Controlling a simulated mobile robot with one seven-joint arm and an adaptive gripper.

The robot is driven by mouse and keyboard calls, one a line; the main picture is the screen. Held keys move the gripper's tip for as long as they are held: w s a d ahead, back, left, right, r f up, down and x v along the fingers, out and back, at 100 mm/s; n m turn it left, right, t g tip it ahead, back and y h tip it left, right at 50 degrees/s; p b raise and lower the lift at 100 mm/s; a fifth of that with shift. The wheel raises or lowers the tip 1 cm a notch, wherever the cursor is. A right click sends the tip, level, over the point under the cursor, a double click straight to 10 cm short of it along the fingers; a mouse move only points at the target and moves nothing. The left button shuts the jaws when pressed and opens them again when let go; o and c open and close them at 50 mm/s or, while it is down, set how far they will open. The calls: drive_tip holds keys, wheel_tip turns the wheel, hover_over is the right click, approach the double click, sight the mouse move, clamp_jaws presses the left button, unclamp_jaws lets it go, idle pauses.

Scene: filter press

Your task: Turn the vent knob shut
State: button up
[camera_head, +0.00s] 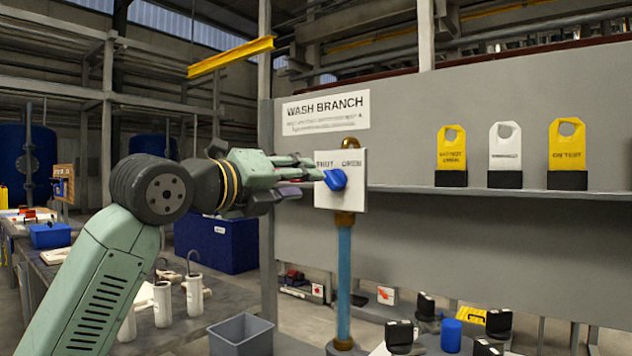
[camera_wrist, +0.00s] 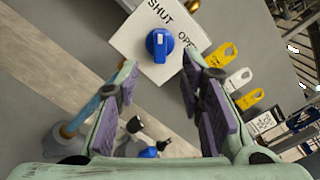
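The blue vent knob (camera_head: 336,180) sits on a white square plate (camera_head: 352,200) lettered SHUT on the left and OPEN on the right. In the wrist view the knob (camera_wrist: 160,46) shows a pale mark on its side towards the word SHUT; its exact setting is hard to tell. My gripper (camera_head: 314,170) is at the left of the plate, with its fingertips close to the knob in the head view. In the wrist view my gripper (camera_wrist: 160,78) is open, its purple-padded fingers apart and nothing between them. The knob is beyond the fingertips. Contact cannot be told.
The plate is on a blue pipe (camera_head: 344,275) before a grey panel under a WASH BRANCH sign (camera_head: 326,110). A shelf (camera_head: 480,191) at right holds yellow and white tags. A grey bin (camera_head: 241,335) and white canisters (camera_head: 163,304) are below.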

drive_tip(key=v, duration=0.4)
drive_tip(key=shift+s, duration=0.2)
